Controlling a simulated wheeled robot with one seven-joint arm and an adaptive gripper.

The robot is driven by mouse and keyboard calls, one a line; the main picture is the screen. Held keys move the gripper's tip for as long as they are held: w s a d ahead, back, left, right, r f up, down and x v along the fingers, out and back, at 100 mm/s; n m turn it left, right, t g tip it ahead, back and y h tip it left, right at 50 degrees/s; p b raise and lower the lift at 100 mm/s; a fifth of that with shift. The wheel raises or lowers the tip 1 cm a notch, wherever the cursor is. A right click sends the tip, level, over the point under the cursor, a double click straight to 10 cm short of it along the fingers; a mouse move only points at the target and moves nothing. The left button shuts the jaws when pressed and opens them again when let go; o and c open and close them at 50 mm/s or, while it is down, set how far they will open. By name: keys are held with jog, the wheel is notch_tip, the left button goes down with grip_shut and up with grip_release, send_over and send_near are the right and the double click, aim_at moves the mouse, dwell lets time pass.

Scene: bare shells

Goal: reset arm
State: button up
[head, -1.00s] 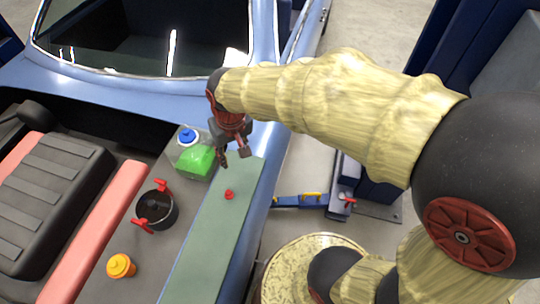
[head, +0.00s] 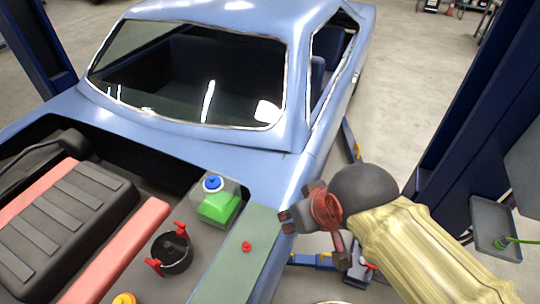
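My gripper (head: 289,216) is at the right edge of the car, beside the green strip (head: 237,262). It points left, with its red and dark body above the floor side of the car. Nothing shows held in it, but its fingers are seen end-on and their gap is unclear. My arm, in a pale yellow cover, reaches in from the lower right. A small red knob (head: 246,246) sits on the green strip, left of and below my gripper and apart from it.
The blue car (head: 240,150) has an open engine bay. In it are a reservoir with green liquid (head: 217,209), a black pot with red clamps (head: 172,253), an orange cap (head: 124,299) and a ribbed black cover (head: 75,205). Blue lift posts (head: 475,130) stand right; a grey tray (head: 493,228) is near.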

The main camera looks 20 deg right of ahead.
notch_tip(320, 180, down, 11)
jog(key=b, duration=1)
jog(key=shift+b, duration=0.3)
